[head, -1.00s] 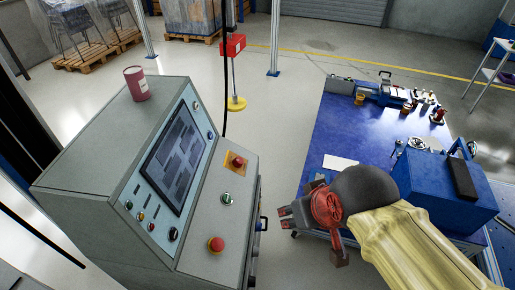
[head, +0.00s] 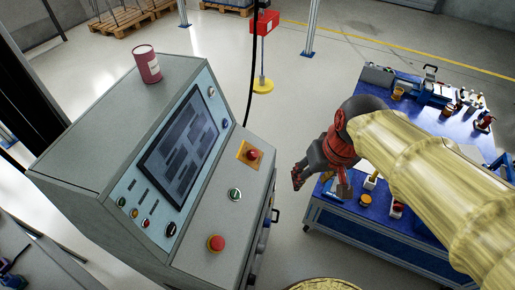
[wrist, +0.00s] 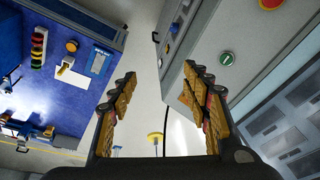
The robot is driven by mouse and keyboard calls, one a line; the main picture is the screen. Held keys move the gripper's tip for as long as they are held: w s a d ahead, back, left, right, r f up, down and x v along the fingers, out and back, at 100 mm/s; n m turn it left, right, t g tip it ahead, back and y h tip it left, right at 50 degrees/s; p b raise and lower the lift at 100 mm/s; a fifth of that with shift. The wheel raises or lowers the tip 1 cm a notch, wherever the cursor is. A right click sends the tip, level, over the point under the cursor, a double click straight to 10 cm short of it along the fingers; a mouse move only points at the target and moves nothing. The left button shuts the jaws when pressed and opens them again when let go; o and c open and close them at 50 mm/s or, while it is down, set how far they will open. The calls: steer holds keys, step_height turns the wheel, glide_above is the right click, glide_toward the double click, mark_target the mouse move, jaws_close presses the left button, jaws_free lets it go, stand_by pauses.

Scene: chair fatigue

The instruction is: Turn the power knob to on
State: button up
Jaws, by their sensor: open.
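The grey control console (head: 85,140) stands at the left in the head view, with a screen (head: 182,150) on its sloped panel. A black knob (head: 171,229) sits below the screen, beside small buttons. I cannot read which control is the power knob. My gripper (head: 298,178) is right of the console, apart from it, over the gap to the blue table. In the wrist view my gripper (wrist: 159,75) is open, with nothing between its fingers.
A dark red can (head: 147,64) stands on the console top. The blue table (head: 345,212) with tools is at the right. A red box (head: 264,22) on a yellow-based post stands behind.

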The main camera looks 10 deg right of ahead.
steer(key=w+a+f+n+g+y, duration=0.1)
steer(key=w+a+f+n+y, duration=0.1)
steer(key=w+f, duration=0.5)
steer(key=w+a+f+n+g+y, duration=0.1)
steer(key=w+a+f+n+g, duration=0.15)
steer(key=w, duration=0.75)
steer(key=n+t+y, duration=0.1)
steer(key=n+y, duration=0.1)
steer(key=n, duration=0.2)
glide_toward(255, 152)
steer(key=b+x, duration=0.2)
steer(key=x, duration=0.6)
steer(key=shift+w+a+f+b, duration=0.1)
steer(key=shift+a+f+b, duration=0.2)
steer(key=shift+b, duration=0.1)
steer(key=shift+c, duration=1.2)
steer(key=c, duration=0.9)
